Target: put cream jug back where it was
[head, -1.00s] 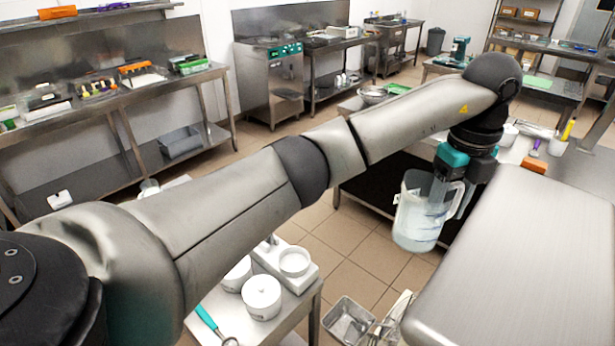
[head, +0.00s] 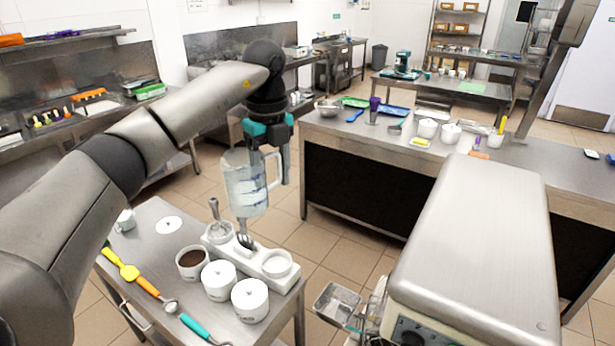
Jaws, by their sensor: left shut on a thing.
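The cream jug (head: 243,186) is a clear, see-through jug with a handle on its right side, upright in the air in the head view. My left gripper (head: 272,160) points down and is shut on the jug by its handle. The jug hangs in front of the aisle floor, with its lower end seen just above the back of the small steel table (head: 143,247). I cannot tell whether it is over that table. My right gripper is not in view.
The small table holds white tubs (head: 219,280), a dark-filled cup (head: 192,262), a white tray (head: 262,277) and scoops. A steel machine (head: 470,240) stands at right. Behind it, a long counter (head: 350,128) carries bowls, boards and white pots. Tiled floor lies between.

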